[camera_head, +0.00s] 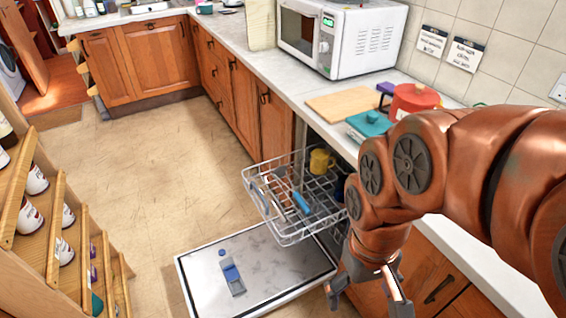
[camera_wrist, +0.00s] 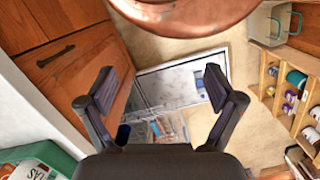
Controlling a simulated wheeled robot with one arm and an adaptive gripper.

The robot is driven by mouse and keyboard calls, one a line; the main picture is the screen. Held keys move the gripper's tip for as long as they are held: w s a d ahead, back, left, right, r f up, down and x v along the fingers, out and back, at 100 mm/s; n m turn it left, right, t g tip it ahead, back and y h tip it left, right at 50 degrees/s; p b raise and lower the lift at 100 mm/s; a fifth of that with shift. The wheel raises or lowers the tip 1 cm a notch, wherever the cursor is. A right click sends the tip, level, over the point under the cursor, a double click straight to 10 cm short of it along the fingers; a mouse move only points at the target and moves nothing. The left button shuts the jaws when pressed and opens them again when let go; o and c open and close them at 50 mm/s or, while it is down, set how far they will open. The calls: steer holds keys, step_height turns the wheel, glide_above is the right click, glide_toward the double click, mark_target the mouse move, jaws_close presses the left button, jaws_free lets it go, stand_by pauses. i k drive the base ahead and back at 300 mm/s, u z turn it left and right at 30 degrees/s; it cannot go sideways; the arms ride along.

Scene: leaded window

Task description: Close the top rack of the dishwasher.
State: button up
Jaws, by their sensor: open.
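The dishwasher's top rack (camera_head: 262,205) is a grey wire basket, pulled out from under the counter above the lowered door (camera_head: 285,262). It holds a yellow mug (camera_head: 321,160) and a blue item (camera_head: 301,202). My gripper (camera_head: 366,286) is in front of the cabinets, to the right of the rack and apart from it. Its two fingers are spread and empty. In the wrist view my gripper (camera_wrist: 160,75) shows both dark fingers apart, with the door (camera_wrist: 195,52) beyond and part of the rack low between them. My arm hides part of the dishwasher opening.
A wooden shelf unit (camera_head: 55,235) stands at the left. The floor (camera_head: 150,160) between is clear. The counter holds a microwave (camera_head: 340,38), a cutting board (camera_head: 343,104) and a red pot (camera_head: 413,98).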

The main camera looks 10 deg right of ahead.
mark_target(252, 185)
steer(key=u, duration=0.4)
steer(key=k, duration=0.55)
steer(key=u, duration=1.35)
steer(key=i, duration=0.85)
steer(key=z, duration=0.05)
